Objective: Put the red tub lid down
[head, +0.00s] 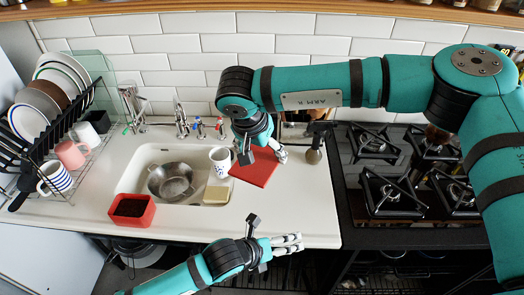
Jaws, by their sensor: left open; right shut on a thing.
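The red tub lid (256,171) is a flat red square over the white counter just right of the sink. My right gripper (262,153) reaches in from above and is shut on the lid at its far side. I cannot tell whether the lid touches the counter. The red tub (132,210) stands uncovered, with dark contents, at the sink's front left corner. My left gripper (287,243) is open and empty at the counter's front edge, below and apart from the lid.
The sink (153,154) holds a metal colander (170,181). A white patterned mug (220,161) and a pale yellow block (217,195) are left of the lid. The gas hob (345,205) is to the right. A dish rack (90,147) stands left. The counter (310,205) front right is clear.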

